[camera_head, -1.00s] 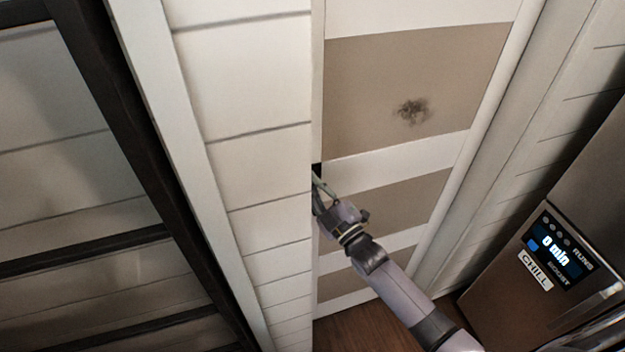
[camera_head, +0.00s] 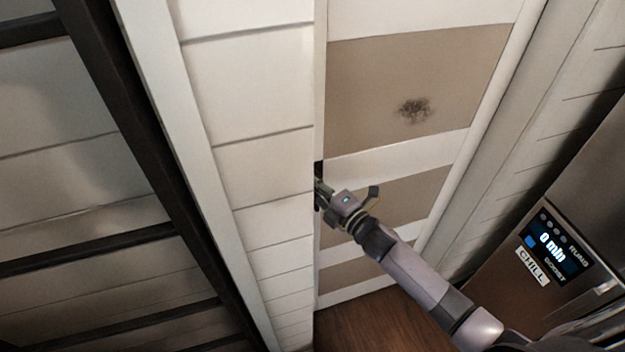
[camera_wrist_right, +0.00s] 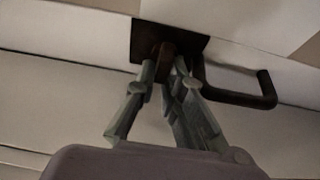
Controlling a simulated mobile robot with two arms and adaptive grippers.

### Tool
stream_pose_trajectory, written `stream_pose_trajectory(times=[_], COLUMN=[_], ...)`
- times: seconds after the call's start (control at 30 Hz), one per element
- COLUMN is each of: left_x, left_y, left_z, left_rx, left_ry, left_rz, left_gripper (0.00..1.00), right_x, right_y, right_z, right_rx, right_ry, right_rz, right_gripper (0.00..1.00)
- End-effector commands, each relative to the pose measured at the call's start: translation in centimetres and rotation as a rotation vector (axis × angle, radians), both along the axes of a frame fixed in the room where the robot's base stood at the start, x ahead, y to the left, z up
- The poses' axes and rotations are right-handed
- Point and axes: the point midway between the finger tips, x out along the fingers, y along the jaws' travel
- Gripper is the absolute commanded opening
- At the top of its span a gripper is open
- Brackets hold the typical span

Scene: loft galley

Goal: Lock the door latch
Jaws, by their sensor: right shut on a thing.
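The door (camera_head: 400,60) has beige and white panels and stands closed against the white plank wall. The door latch shows as a small dark spot (camera_head: 318,168) at the door's left edge. In the right wrist view it has a dark plate (camera_wrist_right: 143,40), a brown turning piece (camera_wrist_right: 165,62) and a bent dark handle (camera_wrist_right: 240,97) to the right. My right gripper (camera_head: 321,190) is at the latch, and in the wrist view its fingers (camera_wrist_right: 166,76) are shut on the brown turning piece. The fingers partly hide that piece. My left gripper is not in view.
A brown appliance with a lit display (camera_head: 553,246) stands at the lower right, beside my right arm. A dark frame (camera_head: 150,130) runs along the left.

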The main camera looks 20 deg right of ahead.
Motion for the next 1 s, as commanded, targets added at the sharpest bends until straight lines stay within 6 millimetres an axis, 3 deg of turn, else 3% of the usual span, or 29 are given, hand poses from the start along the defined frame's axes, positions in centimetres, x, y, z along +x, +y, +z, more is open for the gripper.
stream_pose_trajectory(times=[0.57, 0.6, 0.87, 1.0], left_x=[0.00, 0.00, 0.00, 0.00], left_y=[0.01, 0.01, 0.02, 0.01], left_z=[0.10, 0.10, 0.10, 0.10], left_rx=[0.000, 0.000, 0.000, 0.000], left_ry=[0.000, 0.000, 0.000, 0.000], left_rz=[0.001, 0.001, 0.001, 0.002], left_gripper=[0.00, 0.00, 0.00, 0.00], right_x=[-0.07, -0.07, -0.05, -0.07], right_y=[0.09, 0.09, 0.07, 0.05], right_z=[-0.19, -0.19, -0.15, -0.24], right_rx=[-0.028, -0.028, -0.027, -0.028], right_ry=[0.001, 0.001, 0.001, 0.003], right_rz=[0.001, 0.001, 0.001, 0.000], right_gripper=[0.00, 0.12, 0.30, 0.30])
